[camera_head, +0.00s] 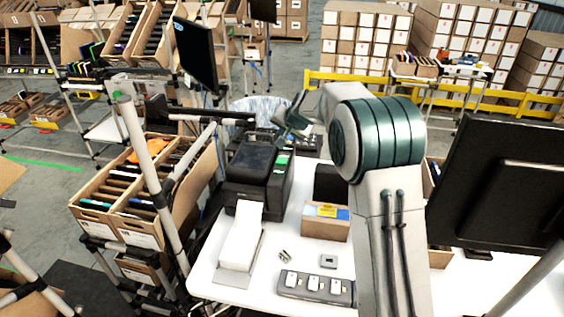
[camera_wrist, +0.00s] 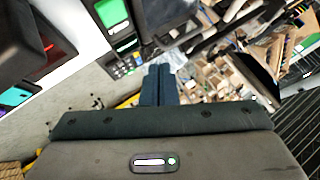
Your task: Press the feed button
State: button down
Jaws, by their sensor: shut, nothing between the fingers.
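A black label printer (camera_head: 252,165) stands on the white table, with a strip of white labels (camera_head: 240,235) in front of it. Its side panel has a green patch (camera_head: 281,160). In the wrist view the printer's panel shows a green screen (camera_wrist: 112,12) and a cluster of small buttons (camera_wrist: 125,66) left of my fingertips. I cannot tell which is the feed button. My gripper (camera_wrist: 158,70) is shut and empty, its dark fingers side by side. The fingers look apart from the panel. In the head view my arm reaches behind the printer's right side, and the fingertips are hard to make out.
A small carton (camera_head: 325,228) and a dark tray with several white pieces (camera_head: 315,288) lie on the table. A black monitor (camera_head: 500,180) stands at the right. Tilted cartons (camera_head: 140,190) fill a rack at the left, with a grey post (camera_head: 150,175) before it.

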aim_at(283, 162)
notch_tip(283, 162, down, 8)
jog(key=b, duration=0.5)
jog(key=shift+b, duration=0.4)
dwell(1.4)
jog(key=shift+f+b, duration=0.35)
jog(key=shift+b, duration=0.1)
